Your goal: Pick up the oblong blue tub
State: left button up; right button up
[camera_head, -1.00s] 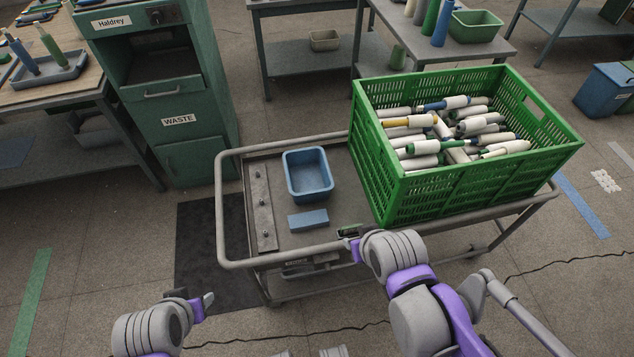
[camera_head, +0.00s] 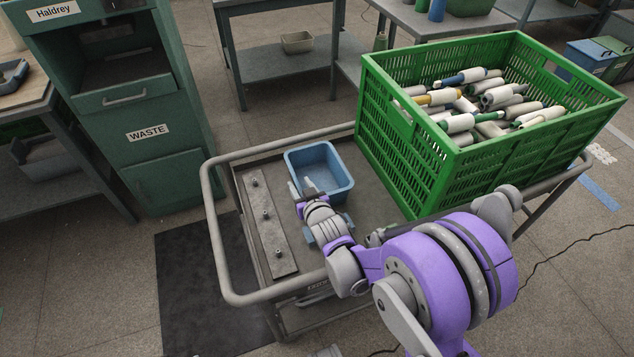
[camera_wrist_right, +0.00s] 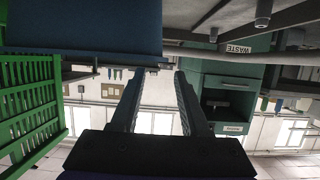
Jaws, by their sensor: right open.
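The oblong blue tub (camera_head: 325,158) stands upright and empty on the trolley deck, left of the green crate. My right gripper (camera_head: 303,185) is open at the tub's near left side, its fingertips overlapping the near rim in the head view. I cannot tell whether they touch it. In the wrist view, which looks upside down, the open fingers (camera_wrist_right: 158,95) have nothing visible between them. My left gripper is out of view.
A blue block (camera_head: 343,222) lies on the trolley, partly hidden behind my right arm. A metal strip with bolts (camera_head: 268,228) lies left. The green crate (camera_head: 400,135) of bobbins stands right. The trolley rail (camera_head: 212,205) surrounds the deck. The WASTE cabinet (camera_head: 165,175) stands behind left.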

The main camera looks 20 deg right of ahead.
aim_at(295, 175)
jog(key=x, duration=0.2)
jog(key=b+x, duration=0.1)
jog(key=x, duration=0.3)
jog(key=shift+d+f, duration=0.25)
jog(key=shift+f, duration=0.15)
jog(key=shift+w+f+b, duration=0.1)
jog(key=shift+w+b, duration=0.2)
jog(key=shift+w, duration=0.15)
grip_shut()
dwell(0.6)
